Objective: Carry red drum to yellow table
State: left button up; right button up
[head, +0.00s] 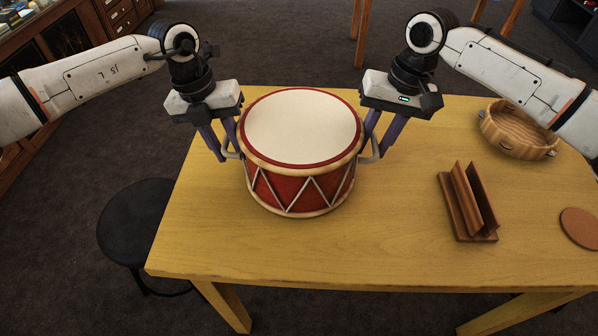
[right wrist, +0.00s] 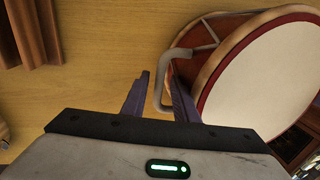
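In the right wrist view the handle (right wrist: 158,92) lies between the spread fingertips, closer to the drum-side finger, and the drum (right wrist: 268,72) fills the right side. Whether the left handle lies fully between the left fingers is hard to tell.
A black stool (head: 135,222) stands left of the table. The table's front strip is clear.

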jog(key=shift+a+r, duration=0.1)
jog(key=shift+r, duration=0.15)
pick_arm(q)
jog(key=r, duration=0.3)
jog(key=a+r, duration=0.1)
jog(key=r, duration=0.1)
jog(key=shift+a+r, duration=0.2)
jog(key=shift+r, duration=0.2)
pick_arm(e)
notch_tip(320, 180, up, 11)
jog(key=d, duration=0.2)
jog(key=shift+d+r, duration=0.2)
